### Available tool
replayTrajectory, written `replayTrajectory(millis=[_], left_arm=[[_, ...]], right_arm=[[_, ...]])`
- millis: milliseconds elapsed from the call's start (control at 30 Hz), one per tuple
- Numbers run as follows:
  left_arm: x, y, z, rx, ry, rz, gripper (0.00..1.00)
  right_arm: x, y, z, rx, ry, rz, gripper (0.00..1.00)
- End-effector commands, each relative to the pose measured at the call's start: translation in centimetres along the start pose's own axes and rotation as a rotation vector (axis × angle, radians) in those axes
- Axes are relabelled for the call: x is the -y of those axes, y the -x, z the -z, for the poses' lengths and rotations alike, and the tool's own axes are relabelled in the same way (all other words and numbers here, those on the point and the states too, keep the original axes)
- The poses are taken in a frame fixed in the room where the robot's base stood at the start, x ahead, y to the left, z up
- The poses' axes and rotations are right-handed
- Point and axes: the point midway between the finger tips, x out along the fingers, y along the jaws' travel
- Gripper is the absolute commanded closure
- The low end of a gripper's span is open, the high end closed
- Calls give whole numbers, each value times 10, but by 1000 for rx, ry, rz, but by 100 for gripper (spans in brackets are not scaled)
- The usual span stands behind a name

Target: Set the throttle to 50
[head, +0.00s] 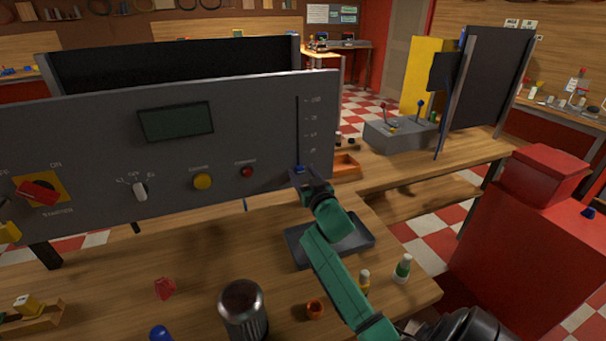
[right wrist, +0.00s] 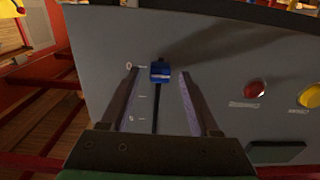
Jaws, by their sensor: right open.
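The throttle is a blue slider knob (head: 299,168) at the bottom end of a vertical slot (head: 297,125) on the grey control panel (head: 100,125). Marks up to 100 run beside the slot, and the knob sits at the low end, by the 0 mark. My right gripper (head: 303,176) is at the knob and partly hides it. In the right wrist view the open fingers (right wrist: 160,76) stand on either side of the blue knob (right wrist: 160,72), with a visible gap on both sides.
The panel also holds a dark display (head: 176,121), a red rotary switch (head: 38,193), a selector knob (head: 140,191), a yellow button (head: 203,181) and a red button (head: 247,172). A grey tray (head: 362,240), bottles and a metal cup (head: 243,308) stand on the bench below.

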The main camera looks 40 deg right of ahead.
Motion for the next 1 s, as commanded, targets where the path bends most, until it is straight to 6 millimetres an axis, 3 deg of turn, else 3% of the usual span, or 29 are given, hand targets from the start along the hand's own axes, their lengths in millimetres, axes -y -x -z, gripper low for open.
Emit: replayTrajectory(millis=[67,200,233,1000], left_arm=[[0,0,0,0,0,0,50],[0,0,0,0,-1,0,50],[0,0,0,1,-1,0,50],[-1,0,-2,3,0,-2,50]], right_arm=[[0,0,0,1,0,0,38],[0,0,0,1,0,0,91],[0,0,0,1,0,0,100],[0,1,-2,3,-1,0,100]])
